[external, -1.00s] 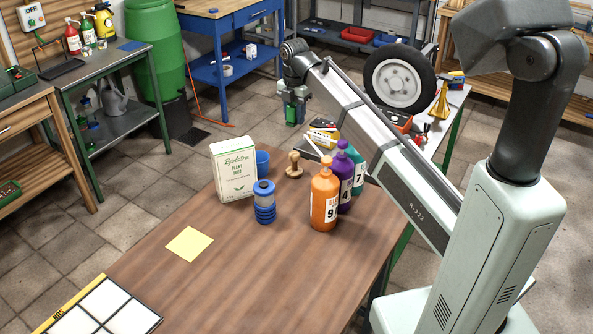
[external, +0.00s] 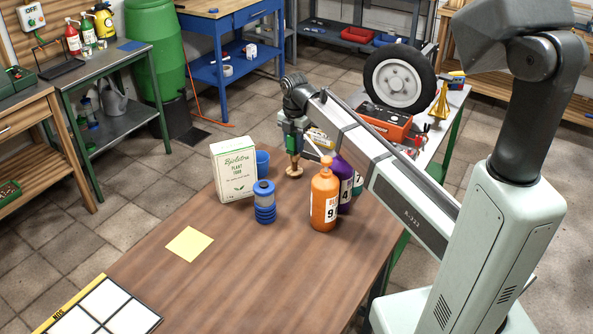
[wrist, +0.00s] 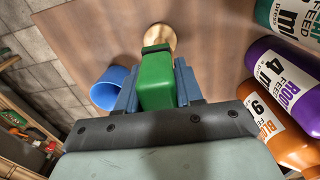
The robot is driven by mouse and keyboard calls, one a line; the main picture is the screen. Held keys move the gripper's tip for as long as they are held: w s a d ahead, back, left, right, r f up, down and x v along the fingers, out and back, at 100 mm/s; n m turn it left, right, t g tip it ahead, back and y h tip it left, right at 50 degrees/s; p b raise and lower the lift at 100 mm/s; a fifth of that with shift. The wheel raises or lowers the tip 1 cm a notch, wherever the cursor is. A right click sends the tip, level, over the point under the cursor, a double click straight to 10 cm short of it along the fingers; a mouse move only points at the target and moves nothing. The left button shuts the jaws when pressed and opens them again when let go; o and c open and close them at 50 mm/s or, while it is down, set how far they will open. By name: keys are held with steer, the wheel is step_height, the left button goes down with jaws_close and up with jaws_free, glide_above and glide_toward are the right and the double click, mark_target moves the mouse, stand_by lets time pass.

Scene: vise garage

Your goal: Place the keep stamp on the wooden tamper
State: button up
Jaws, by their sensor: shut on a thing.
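My gripper (external: 293,141) is shut on the keep stamp, a green block (wrist: 157,82) with a dark end, held between the two blue-grey fingers. The wooden tamper (external: 294,171) stands upright on the brown table, directly below the gripper. In the wrist view the tamper's round wooden part (wrist: 160,35) shows just past the stamp's dark end. The stamp hides part of the tamper there. The stamp is at or just above the tamper's top; I cannot tell whether they touch.
Orange (external: 324,198) and purple (external: 344,175) bottles stand close on the right, with a teal one (wrist: 294,22) behind. A plant food box (external: 233,170), a blue cup (external: 262,160) and a blue ribbed object (external: 264,203) stand left. A yellow sheet (external: 189,243) lies on the table.

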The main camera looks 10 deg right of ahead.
steer(key=shift+f, duration=0.35)
steer(key=shift+f, duration=0.1)
steer(key=o, duration=1)
step_height(320, 180, up, 12)
steer(key=shift+r, duration=0.1)
stand_by(0.3)
